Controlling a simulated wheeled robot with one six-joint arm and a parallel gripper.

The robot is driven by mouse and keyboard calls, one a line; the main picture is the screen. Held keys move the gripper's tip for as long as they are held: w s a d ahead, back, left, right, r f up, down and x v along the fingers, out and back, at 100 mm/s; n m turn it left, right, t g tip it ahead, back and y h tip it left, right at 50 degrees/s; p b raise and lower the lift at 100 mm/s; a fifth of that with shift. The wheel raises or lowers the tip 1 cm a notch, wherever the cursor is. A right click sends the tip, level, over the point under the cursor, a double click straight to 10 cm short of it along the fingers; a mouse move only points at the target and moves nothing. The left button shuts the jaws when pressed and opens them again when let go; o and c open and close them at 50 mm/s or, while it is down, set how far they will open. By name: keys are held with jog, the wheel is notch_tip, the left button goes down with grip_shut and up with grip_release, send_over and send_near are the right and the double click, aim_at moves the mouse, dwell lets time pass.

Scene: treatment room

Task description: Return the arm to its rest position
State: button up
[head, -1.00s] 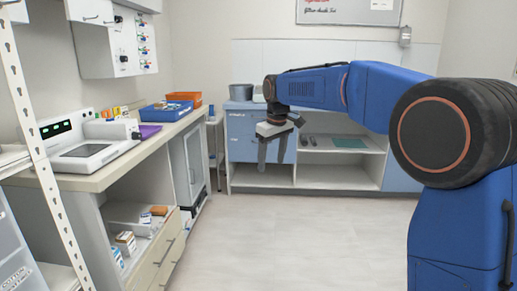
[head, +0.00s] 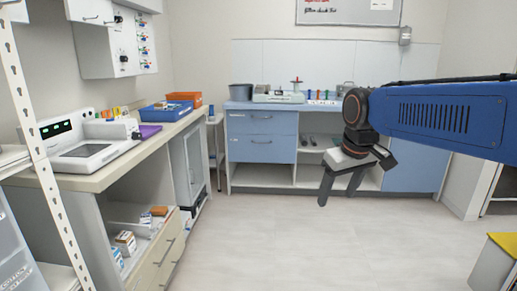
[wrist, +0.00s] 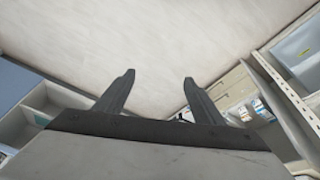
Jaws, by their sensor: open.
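My gripper (head: 337,190) hangs in the air over the open floor in the head view, in front of the blue cabinet. Its two dark fingers are apart with nothing between them. In the wrist view the gripper (wrist: 159,76) also shows open and empty, with the floor behind the fingers. My blue arm enters from the right edge in the head view, and its base is out of view.
A long counter (head: 100,178) with devices runs along the left. A white shelf post (head: 40,150) stands at the near left. A blue cabinet (head: 262,148) stands at the back. A yellow-topped unit (head: 503,243) is at lower right. The middle floor (head: 290,240) is clear.

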jog(key=s+d+f+m, duration=0.1)
jog(key=s+d+f, duration=0.1)
jog(key=s+f, duration=0.2)
jog(key=s+d+f+m, duration=0.1)
jog(key=s+d+f, duration=0.2)
jog(key=s, duration=0.7)
jog(key=s+d+f+m+t, duration=0.1)
jog(key=s+d+f+m, duration=0.1)
jog(key=s+f, duration=0.4)
jog(key=shift+s+d+h, duration=0.3)
jog(key=shift+s+d, duration=0.15)
jog(key=shift+s, duration=0.65)
jog(key=shift+f, duration=0.1)
